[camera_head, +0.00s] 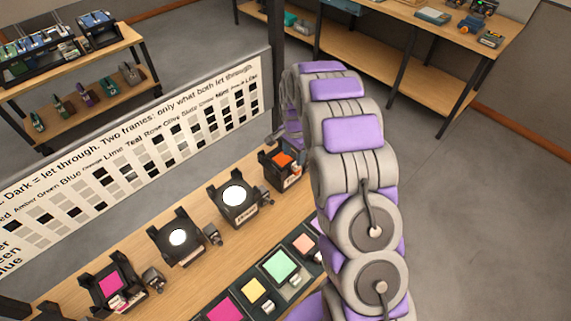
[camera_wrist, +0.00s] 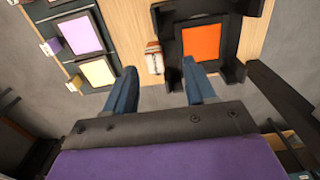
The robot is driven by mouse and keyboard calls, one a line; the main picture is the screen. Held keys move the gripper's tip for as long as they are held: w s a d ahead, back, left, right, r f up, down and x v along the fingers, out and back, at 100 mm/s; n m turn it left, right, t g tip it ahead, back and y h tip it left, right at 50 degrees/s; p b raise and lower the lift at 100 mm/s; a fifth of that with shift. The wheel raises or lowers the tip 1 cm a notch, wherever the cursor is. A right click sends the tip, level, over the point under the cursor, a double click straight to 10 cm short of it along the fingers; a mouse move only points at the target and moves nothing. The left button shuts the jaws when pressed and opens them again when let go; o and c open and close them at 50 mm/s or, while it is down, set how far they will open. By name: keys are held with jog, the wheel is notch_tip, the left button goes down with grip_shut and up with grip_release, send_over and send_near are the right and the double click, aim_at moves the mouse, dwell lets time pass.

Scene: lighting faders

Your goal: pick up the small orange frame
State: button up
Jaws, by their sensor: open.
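The small orange frame (camera_head: 282,159) sits in a black holder (camera_head: 268,168) at the far end of the bench, beside my arm. In the wrist view its orange face (camera_wrist: 201,42) shows in the black holder at the upper right. A small white and reddish tab (camera_wrist: 154,58) stands just left of the holder; I cannot tell for sure whether it belongs to the frame. My gripper (camera_wrist: 159,68) is open, with one blue finger on each side of the tab in the picture. I cannot tell how far above it the fingertips are. In the head view my gripper is mostly hidden by my arm.
Black holders with white discs (camera_head: 235,195) and a magenta frame (camera_head: 111,284) line the bench. Green, yellow and pink frames lie in a dark tray (camera_head: 267,286) in front. A chart board (camera_head: 140,155) stands behind. Open floor (camera_head: 470,210) lies to the right.

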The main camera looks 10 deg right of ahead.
aim_at(287, 160)
jog(key=shift+d+f, duration=0.4)
jog(key=shift+f, duration=0.1)
jog(key=f, duration=0.2)
jog(key=f+b, duration=0.1)
jog(key=f, duration=0.1)
jog(key=shift+s+d+f, duration=0.15)
jog(key=shift+d+f, duration=0.05)
jog(key=shift+f, duration=0.15)
jog(key=shift+a, duration=0.2)
jog(key=shift+d, duration=0.15)
jog(key=c, duration=0.6)
grip_shut()
